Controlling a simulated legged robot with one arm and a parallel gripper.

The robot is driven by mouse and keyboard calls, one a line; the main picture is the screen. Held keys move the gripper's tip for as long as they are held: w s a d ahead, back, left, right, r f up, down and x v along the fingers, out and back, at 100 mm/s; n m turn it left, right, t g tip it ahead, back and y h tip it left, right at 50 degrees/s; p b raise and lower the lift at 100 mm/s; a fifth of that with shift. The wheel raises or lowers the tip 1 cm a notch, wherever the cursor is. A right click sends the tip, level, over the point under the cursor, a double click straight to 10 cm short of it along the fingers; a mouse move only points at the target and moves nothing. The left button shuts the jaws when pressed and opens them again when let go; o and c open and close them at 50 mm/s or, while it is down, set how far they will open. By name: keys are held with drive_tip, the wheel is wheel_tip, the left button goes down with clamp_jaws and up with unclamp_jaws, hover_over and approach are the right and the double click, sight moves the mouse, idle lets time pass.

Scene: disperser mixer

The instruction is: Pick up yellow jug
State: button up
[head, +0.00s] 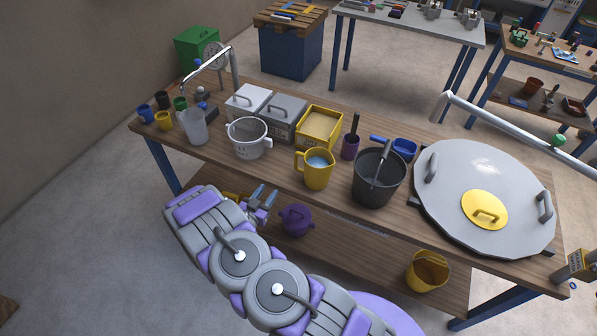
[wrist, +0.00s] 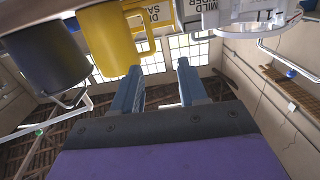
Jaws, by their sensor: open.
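The yellow jug (head: 317,171) stands upright near the front edge of the wooden workbench (head: 275,167), with its handle on the left and pale blue contents showing at the top. In the wrist view, which is upside down, the jug (wrist: 106,40) is at upper left with its handle (wrist: 146,42) toward the middle. My gripper (head: 265,193) is open and empty, in front of the bench edge and to the left of the jug. Its two fingers also show in the wrist view (wrist: 159,78), apart from the jug.
A purple pot (head: 296,220) and yellow bucket (head: 427,271) sit on the lower shelf.

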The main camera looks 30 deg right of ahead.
approach(295, 161)
drive_tip(key=shift+h, duration=0.3)
drive_tip(key=x, duration=0.2)
drive_tip(key=b+x, duration=0.1)
drive_tip(key=x, duration=0.4)
drive_tip(key=shift+s+d, duration=0.25)
drive_tip(key=shift+d, duration=0.15)
drive_tip(key=shift+w+d+f+b, duration=0.15)
drive_tip(key=shift+w+d+b, duration=0.15)
drive_tip(key=shift+w, duration=0.25)
drive_tip(key=shift+w+d+f+b, duration=0.1)
drive_tip(key=shift+w+d+b, duration=0.15)
drive_tip(key=shift+w, duration=0.3)
drive_tip(key=shift+w+r, duration=0.15)
drive_tip(key=shift+w, duration=0.3)
drive_tip(key=shift+d, duration=0.95)
drive_tip(key=shift+c, duration=0.8)
drive_tip(key=shift+a, duration=0.1)
drive_tip(key=c, duration=0.3)
drive_tip(key=shift+a, duration=0.7)
clamp_jaws()
drive_tip(key=shift+d, duration=0.6)
